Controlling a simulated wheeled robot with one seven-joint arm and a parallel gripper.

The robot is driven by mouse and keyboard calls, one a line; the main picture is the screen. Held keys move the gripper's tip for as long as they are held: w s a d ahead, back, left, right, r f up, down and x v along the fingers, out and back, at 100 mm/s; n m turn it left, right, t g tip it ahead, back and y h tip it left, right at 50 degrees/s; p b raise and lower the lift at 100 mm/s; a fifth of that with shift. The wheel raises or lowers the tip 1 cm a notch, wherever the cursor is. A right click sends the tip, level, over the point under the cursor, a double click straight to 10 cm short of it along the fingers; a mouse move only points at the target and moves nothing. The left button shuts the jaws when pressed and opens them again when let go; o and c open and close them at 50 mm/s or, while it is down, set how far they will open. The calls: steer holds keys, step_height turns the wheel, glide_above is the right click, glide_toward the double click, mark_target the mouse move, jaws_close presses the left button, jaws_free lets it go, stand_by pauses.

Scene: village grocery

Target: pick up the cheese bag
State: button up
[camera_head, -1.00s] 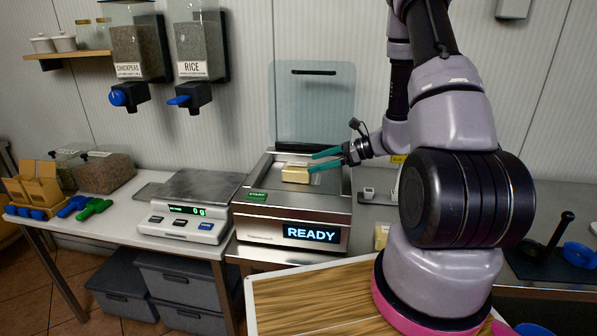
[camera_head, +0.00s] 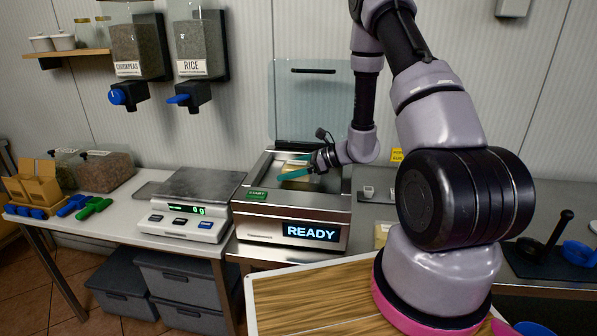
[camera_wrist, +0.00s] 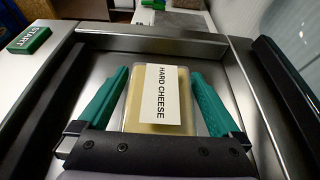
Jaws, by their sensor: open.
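The cheese bag (camera_wrist: 143,100) is a pale yellow block with a white "HARD CHEESE" label. It lies in the metal tray of the machine (camera_head: 254,222) whose display reads "READY". In the wrist view my gripper (camera_wrist: 161,90) is open, with one green finger on each side of the bag and a narrow gap showing on both sides. In the head view my gripper (camera_head: 289,168) is low inside the machine, and its fingers hide most of the bag (camera_head: 293,180). I cannot tell whether the fingers touch the tray floor.
The machine's side walls stand close around my gripper, and its clear lid (camera_head: 312,100) is raised behind. A green START button (camera_head: 257,194) is at its front left. A scale (camera_head: 190,205) reading 0 g stands to the left. A wooden board (camera_head: 310,300) lies in front.

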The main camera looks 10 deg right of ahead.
steer(key=c, duration=1.6)
